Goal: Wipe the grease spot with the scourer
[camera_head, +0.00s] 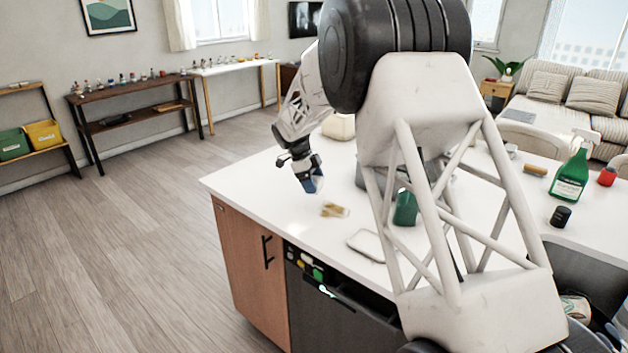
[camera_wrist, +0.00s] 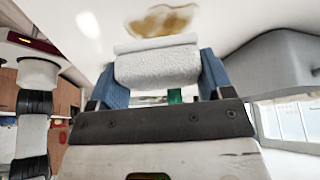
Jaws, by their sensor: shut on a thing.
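The grease spot (camera_head: 334,210) is a yellow-brown smear on the white countertop. It also shows at the top of the wrist view (camera_wrist: 160,20). My gripper (camera_head: 312,184) is above the counter, a little left of and behind the spot. In the wrist view my gripper (camera_wrist: 161,78) has its blue fingers shut on the scourer (camera_wrist: 156,66), a pale, rough-textured pad. Whether the scourer touches the counter I cannot tell. In the head view the scourer is mostly hidden by the fingers.
A green container (camera_head: 405,208) and a flat white dish (camera_head: 366,244) stand right of the spot, partly behind my arm. A green spray bottle (camera_head: 571,177), a black can (camera_head: 560,216) and a red item (camera_head: 607,176) are farther right.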

